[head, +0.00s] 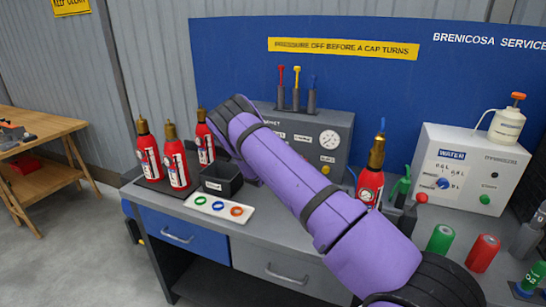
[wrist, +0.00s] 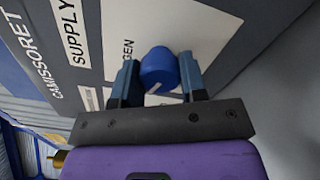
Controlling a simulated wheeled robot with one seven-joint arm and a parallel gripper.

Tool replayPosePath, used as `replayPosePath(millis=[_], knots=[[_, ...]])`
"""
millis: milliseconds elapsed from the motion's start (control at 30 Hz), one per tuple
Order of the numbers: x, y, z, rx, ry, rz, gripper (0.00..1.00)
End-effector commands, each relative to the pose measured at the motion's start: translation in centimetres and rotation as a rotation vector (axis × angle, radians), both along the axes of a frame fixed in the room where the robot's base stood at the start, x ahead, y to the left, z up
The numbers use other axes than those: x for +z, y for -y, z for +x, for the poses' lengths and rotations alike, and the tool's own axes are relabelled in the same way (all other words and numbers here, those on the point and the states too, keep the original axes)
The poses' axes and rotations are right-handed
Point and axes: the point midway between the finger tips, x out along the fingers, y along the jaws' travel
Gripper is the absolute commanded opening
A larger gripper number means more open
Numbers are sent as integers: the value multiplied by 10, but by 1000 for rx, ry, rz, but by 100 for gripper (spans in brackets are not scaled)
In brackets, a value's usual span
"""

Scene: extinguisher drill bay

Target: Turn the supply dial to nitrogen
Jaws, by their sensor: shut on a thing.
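The supply dial is a blue round knob (wrist: 158,68) on a white plate (wrist: 205,30), on the front of a grey cabinet. My gripper (wrist: 157,64) has one finger on each side of the knob and is shut on it. A pale pointer mark on the knob points down and to the left in the wrist view. Letters reading "GEN" show left of the knob; the rest of that word is cut off or hidden. "SUPPLY" is printed farther left. In the head view the grey cabinet (head: 345,120) stands on the bench, and my purple arm hides the dial and gripper.
Several red extinguishers (head: 178,165) stand at the bench's left, near a black bin (head: 220,181) and a white ring tray (head: 222,209). Another extinguisher (head: 370,183) stands right of my arm. A white water unit (head: 465,170) is at the right.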

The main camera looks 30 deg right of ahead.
Motion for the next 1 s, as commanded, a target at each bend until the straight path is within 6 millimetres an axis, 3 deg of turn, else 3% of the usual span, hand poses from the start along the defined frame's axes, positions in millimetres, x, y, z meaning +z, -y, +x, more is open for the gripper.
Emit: replayPosePath(millis=[500,1000], knots=[[-2,0,-1,-1,302,239,15],[-2,-1,-1,0,381,301,15]])
